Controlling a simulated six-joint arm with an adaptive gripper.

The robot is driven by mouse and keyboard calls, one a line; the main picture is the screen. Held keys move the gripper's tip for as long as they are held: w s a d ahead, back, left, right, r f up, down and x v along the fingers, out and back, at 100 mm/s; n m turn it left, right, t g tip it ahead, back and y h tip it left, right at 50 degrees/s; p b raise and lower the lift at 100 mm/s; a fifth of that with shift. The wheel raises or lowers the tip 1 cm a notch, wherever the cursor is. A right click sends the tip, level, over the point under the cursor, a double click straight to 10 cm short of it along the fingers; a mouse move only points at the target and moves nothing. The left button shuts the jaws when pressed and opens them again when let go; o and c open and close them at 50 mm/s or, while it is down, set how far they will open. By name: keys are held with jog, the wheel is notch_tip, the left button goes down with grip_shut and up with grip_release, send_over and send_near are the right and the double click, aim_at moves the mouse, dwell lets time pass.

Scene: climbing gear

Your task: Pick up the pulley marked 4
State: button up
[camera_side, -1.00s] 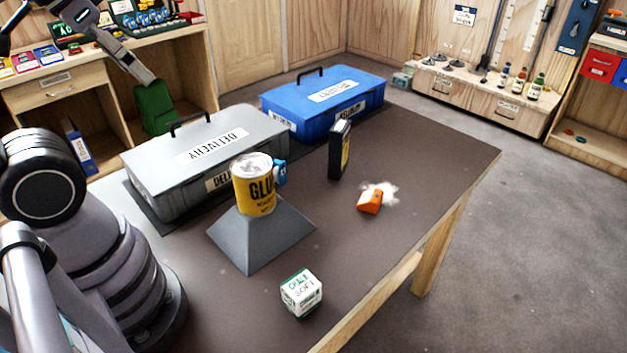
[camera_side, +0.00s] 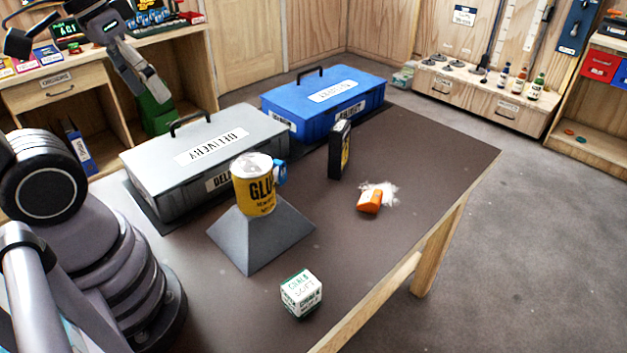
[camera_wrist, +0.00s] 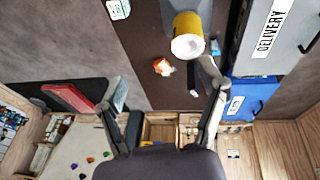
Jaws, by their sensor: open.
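I cannot read a 4 on anything, so I cannot tell which thing is the pulley marked 4. A small blue object (camera_side: 280,172) sits beside the yellow glue tin (camera_side: 254,190), partly hidden by it; it also shows in the wrist view (camera_wrist: 215,47). The tin stands on a grey sloped block (camera_side: 262,240). An orange piece (camera_side: 369,201) lies on the table by white powder. My gripper (camera_side: 150,88) is at the upper left of the side view, high and away from these things. In the wrist view my gripper (camera_wrist: 160,72) is open, with nothing between its fingers.
A grey delivery case (camera_side: 205,160) and a blue case (camera_side: 325,102) line the table's far side. A black upright box (camera_side: 340,150) stands near the blue case. A white and green chalk box (camera_side: 301,293) is near the front edge. The table's right part is clear.

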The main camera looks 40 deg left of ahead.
jog(key=w+d+f+n+g+h, duration=0.3)
jog(key=w+d+f+n+h, duration=0.25)
jog(key=n+h, duration=0.2)
jog(key=n+t+y, duration=0.7)
jog(key=n+t, duration=0.6)
jog(key=n, duration=1.3)
send_over(278, 161)
jog(key=s+a, duration=0.2)
jog(key=s, duration=1.1)
notch_tip(278, 161, down, 23)
jog(key=x, duration=1.3)
jog(key=shift+w+f, duration=0.15)
jog(key=shift+w, duration=0.1)
jog(key=c, duration=1.3)
jog(key=shift+m, duration=0.25)
